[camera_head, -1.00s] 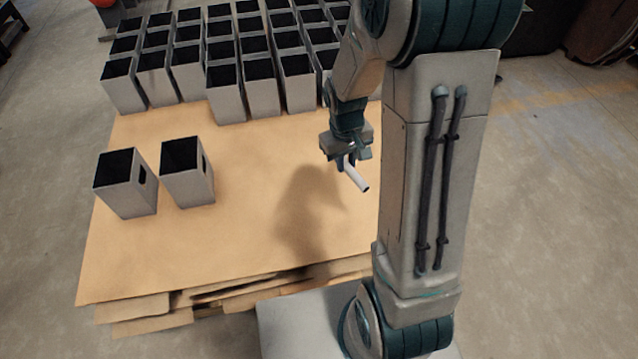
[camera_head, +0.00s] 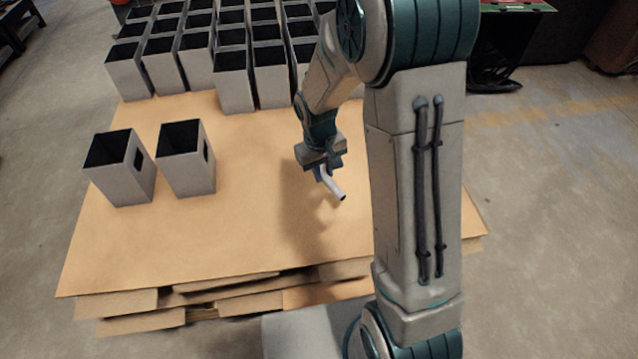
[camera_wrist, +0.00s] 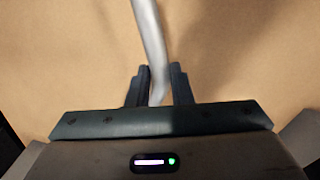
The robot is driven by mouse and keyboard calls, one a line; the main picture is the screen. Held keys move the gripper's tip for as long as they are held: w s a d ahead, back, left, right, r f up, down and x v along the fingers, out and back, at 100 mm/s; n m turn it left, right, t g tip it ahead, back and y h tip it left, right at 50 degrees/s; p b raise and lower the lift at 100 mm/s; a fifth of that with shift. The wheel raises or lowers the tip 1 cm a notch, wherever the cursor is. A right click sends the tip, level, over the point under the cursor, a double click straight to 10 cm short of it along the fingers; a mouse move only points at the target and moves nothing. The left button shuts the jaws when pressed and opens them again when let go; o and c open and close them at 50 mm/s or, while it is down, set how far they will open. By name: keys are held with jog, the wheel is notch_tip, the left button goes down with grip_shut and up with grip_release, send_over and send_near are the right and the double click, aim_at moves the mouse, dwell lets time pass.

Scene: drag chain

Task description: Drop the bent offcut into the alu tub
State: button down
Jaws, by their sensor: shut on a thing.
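The bent offcut (camera_head: 334,187) is a short, pale grey tube with a bend. My gripper (camera_head: 321,172) is shut on it and holds it above the cardboard-topped stack, right of the middle. In the wrist view the offcut (camera_wrist: 149,30) runs up out of frame from between the two dark fingers of my gripper (camera_wrist: 159,72). Two grey, open-topped tubs with dark insides stand upright at the left, one left tub (camera_head: 122,182) and one right tub (camera_head: 188,174). My gripper is apart from both, to their right. I cannot tell which is the alu tub.
Several similar grey tubs (camera_head: 234,95) stand in rows at the back of the stack. The cardboard top (camera_head: 200,235) is clear in front and between the right tub and my gripper. Its front edge shows layered sheets (camera_head: 240,290). Concrete floor lies around.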

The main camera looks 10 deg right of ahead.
aim_at(320, 188)
jog(key=shift+w+a+f, duration=0.4)
jog(key=shift+a+f, duration=0.05)
jog(key=shift+a, duration=0.1)
jog(key=shift+f+b, duration=0.95)
jog(key=shift+f, duration=0.95)
jog(key=shift+f, duration=0.15)
jog(key=c, duration=1.3)
grip_release()
